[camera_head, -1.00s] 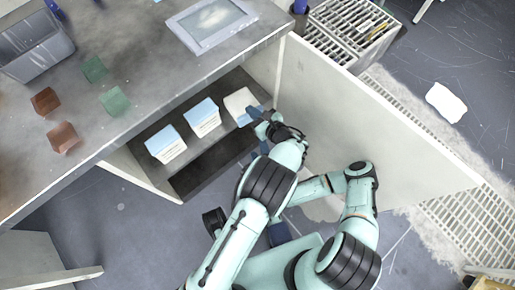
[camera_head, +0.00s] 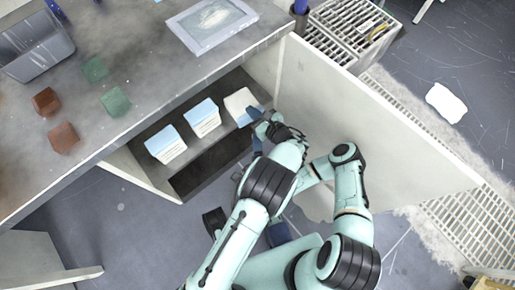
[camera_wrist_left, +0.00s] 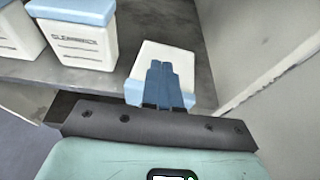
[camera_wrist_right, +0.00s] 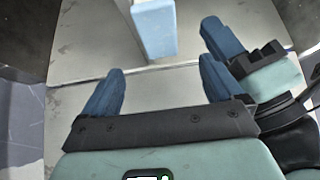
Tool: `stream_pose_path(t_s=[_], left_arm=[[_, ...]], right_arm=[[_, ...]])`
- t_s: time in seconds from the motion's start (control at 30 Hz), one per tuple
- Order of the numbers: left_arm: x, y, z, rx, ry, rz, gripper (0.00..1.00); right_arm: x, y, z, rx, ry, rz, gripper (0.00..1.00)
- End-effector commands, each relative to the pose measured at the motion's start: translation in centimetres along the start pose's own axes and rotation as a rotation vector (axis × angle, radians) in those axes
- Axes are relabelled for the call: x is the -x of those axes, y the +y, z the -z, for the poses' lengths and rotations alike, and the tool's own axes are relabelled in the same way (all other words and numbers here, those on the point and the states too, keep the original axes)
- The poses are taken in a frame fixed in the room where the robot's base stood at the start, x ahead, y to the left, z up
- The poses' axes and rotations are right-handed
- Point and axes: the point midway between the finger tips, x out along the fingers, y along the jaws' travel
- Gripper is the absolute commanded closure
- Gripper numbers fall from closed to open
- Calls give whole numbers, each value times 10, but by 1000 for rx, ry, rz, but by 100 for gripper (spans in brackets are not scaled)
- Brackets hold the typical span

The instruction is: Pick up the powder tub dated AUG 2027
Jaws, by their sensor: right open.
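Three white powder tubs with blue lids are in the open cabinet: a left one (camera_head: 166,146), a middle one (camera_head: 202,118) and a right one (camera_head: 240,104). The right tub (camera_wrist_left: 164,68) shows a bare white face upward and its blue lid toward me, so it looks tipped over. No date is legible. My left gripper (camera_wrist_left: 165,72) is shut, its blue fingers side by side in front of this tub; whether they touch it is unclear. My right gripper (camera_wrist_right: 158,78) is open and empty below a blue-ended tub (camera_wrist_right: 155,32), mostly hidden in the head view.
The worktop above carries a grey bin (camera_head: 35,50), green blocks (camera_head: 115,102), brown blocks (camera_head: 63,137) and a framed tray (camera_head: 211,22). A pale open door panel (camera_head: 370,125) stands right of my arms. A slatted crate (camera_head: 345,30) is behind it.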

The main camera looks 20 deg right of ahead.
Motion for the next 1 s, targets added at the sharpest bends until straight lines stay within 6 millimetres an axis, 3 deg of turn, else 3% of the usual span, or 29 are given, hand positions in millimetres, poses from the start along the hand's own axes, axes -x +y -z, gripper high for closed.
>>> stream_pose_path(t_s=[0.3, 0.5, 0.97, 1.0], left_arm=[[0, 0, 0, 0, 0, 0, 100], [0, 0, 0, 0, 0, 0, 100], [0, 0, 0, 0, 0, 0, 100], [0, 0, 0, 0, 0, 0, 100]], right_arm=[[-62, -1, 1, 0, 3, 3, 6], [-88, 0, 0, 1, 1, 2, 6], [-99, 0, 0, -1, 1, -1, 6], [-99, 0, 0, -1, 1, -1, 16]])
